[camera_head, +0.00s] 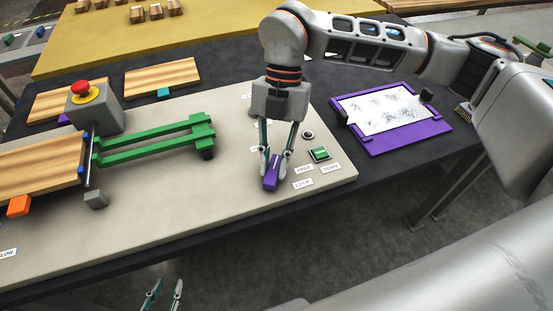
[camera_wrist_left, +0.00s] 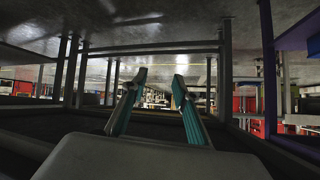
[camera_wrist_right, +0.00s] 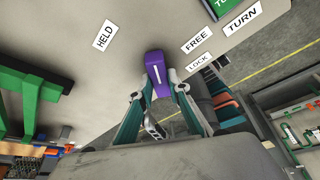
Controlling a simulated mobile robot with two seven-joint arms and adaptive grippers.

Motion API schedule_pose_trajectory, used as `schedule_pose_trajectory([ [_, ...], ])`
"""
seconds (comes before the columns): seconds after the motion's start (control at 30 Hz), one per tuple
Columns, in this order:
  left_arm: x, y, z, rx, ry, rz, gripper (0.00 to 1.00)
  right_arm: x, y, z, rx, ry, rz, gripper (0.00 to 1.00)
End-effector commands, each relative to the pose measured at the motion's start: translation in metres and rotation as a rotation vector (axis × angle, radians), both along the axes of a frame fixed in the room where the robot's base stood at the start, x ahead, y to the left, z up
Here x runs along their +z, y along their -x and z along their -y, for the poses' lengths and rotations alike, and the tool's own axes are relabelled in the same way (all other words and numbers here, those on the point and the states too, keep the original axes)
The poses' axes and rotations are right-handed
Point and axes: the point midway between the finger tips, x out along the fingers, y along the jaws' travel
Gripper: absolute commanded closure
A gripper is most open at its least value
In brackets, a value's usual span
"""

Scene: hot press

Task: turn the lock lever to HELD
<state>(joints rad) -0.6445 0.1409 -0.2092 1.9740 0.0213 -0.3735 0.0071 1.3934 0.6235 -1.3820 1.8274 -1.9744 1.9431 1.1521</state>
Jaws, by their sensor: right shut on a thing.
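The purple lock lever (camera_head: 272,172) stands on the beige panel near its front right part. It also shows in the right wrist view (camera_wrist_right: 155,72), with a white line along its top. That line points between the HELD label (camera_wrist_right: 104,34) and the FREE label (camera_wrist_right: 197,40). My right gripper (camera_head: 275,160) comes down from above and is shut on the lever, one finger on each side. My left gripper (camera_head: 163,293) is below the panel's front edge, empty, with its fingertips apart; the left wrist view shows its open fingers (camera_wrist_left: 160,80) under the table.
A green button (camera_head: 319,154) and the FREE, TURN and LOCK labels lie right of the lever. A green press frame (camera_head: 155,140) and a red emergency button (camera_head: 81,87) stand to the left. A purple tray with a patterned sheet (camera_head: 390,115) lies at the right.

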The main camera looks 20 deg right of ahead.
Motion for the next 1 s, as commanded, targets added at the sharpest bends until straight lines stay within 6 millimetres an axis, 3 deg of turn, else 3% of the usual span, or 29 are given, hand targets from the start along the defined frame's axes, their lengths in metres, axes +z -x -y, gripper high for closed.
schedule_pose_trajectory([
  [0.5,0.015,0.000,0.002,0.001,0.008,0.001,0.71,0.003,-0.002,-0.005,0.444,0.002,0.002,1.00],
  [1.0,0.026,-0.004,0.003,0.001,0.009,0.013,0.71,0.001,-0.001,-0.007,0.624,-0.001,0.000,1.00],
])
